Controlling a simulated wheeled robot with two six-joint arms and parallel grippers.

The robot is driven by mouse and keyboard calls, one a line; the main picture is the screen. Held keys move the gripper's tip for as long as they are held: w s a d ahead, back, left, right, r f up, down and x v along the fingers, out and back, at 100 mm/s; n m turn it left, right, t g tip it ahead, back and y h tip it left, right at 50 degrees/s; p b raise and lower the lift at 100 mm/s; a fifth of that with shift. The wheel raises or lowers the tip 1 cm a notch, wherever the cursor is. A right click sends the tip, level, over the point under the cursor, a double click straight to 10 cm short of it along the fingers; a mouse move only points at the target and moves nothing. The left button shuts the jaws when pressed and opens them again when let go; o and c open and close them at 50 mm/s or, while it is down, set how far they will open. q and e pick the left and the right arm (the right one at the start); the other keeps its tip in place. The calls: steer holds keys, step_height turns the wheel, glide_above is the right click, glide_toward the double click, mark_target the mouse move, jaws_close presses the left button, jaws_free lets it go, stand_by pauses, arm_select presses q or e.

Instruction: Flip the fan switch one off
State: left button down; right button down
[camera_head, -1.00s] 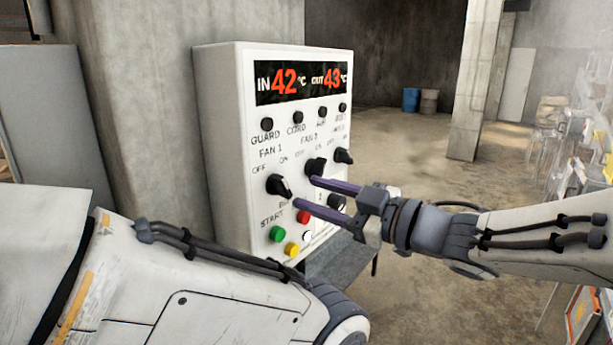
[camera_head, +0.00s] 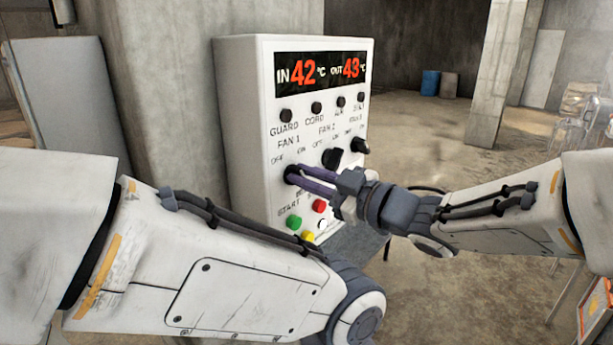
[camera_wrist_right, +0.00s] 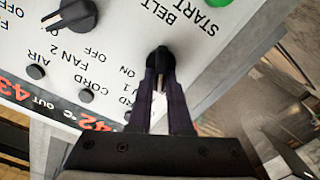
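The white control panel (camera_head: 243,120) stands ahead, with a display reading IN 42 and OUT 43. The fan 1 switch (camera_head: 291,174) is a black rotary knob below the FAN 1 label, partly hidden by my fingers. My right gripper (camera_head: 303,178) reaches it from the right, its two purple fingers close together at the knob. In the right wrist view the fingertips (camera_wrist_right: 161,82) lie on either side of the black knob's grip (camera_wrist_right: 160,58) and appear to pinch it. My left arm crosses the lower left; its gripper is out of view.
The fan 2 knob (camera_head: 333,158) and fan 3 knob (camera_head: 360,146) sit just right of the fan 1 switch. Below are green (camera_head: 294,222), red (camera_head: 319,206) and yellow (camera_head: 308,236) buttons. A concrete pillar (camera_head: 165,100) stands behind the panel. Open floor lies to the right.

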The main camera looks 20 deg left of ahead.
steer(key=n+b, duration=0.2)
steer(key=b, duration=0.1)
steer(key=shift+s+n, duration=0.1)
steer(key=shift+n, duration=0.2)
steer(key=c, duration=0.8)
jaws_free()
steer(key=shift+c, duration=0.2)
steer(key=shift+d+f+b, duration=0.1)
steer(key=shift+b, duration=0.2)
